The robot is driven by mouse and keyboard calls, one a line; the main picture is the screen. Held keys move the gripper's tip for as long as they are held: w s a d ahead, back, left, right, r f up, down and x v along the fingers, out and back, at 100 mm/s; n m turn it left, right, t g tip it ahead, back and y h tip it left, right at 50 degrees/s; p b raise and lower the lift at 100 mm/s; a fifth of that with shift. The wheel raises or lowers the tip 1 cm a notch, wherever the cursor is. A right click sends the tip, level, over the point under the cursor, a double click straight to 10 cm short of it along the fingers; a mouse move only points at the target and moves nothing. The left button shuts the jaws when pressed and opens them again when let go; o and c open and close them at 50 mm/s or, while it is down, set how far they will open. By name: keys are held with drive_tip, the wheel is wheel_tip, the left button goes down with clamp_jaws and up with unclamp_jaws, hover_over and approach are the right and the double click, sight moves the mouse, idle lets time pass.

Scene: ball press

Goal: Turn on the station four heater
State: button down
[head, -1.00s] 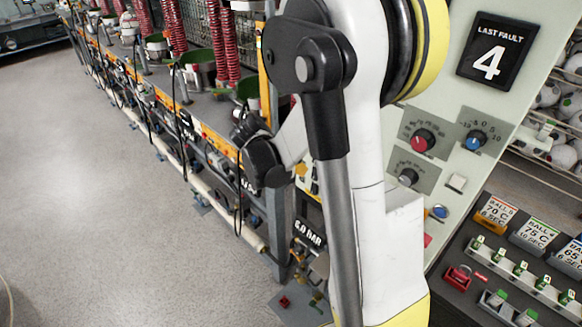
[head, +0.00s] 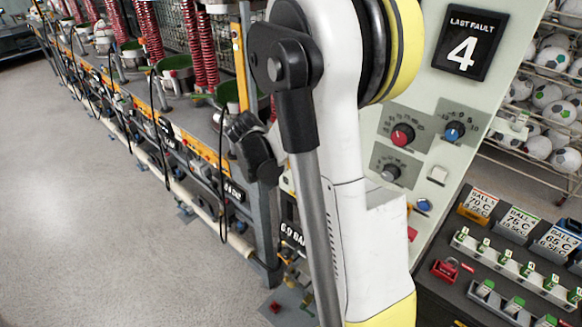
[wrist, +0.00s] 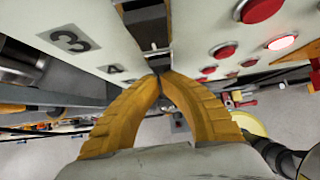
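In the wrist view my gripper (wrist: 161,76) has two yellow fingers that meet at their tips, with nothing seen between them. The tips are at a pale panel (wrist: 190,18), close to a dark strip (wrist: 147,22) with a small light lever (wrist: 153,46). A label 3 (wrist: 70,40) and a smaller label 4 (wrist: 115,69) are left of this strip. The fingertips cover part of the strip near label 4, so I cannot tell whether they touch a switch. In the head view my arm hides the gripper and these labels.
Red round buttons (wrist: 262,10) line the panel's right side, one of them lit (wrist: 283,42). In the head view, a panel with dials (head: 402,135) and a "LAST FAULT 4" display (head: 470,42) stands right of my arm. The workstation row (head: 150,110) runs left; the floor (head: 90,220) is clear.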

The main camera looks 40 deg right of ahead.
drive_tip(key=shift+r, duration=0.15)
drive_tip(key=shift+r+p, duration=0.5)
drive_tip(key=shift+r, duration=0.2)
drive_tip(key=a+r, duration=0.5)
drive_tip(key=a, duration=0.6)
drive_tip(key=shift+s+a+r+p, duration=0.4)
drive_tip(key=shift+s+p, duration=0.05)
drive_tip(key=shift+a, duration=0.1)
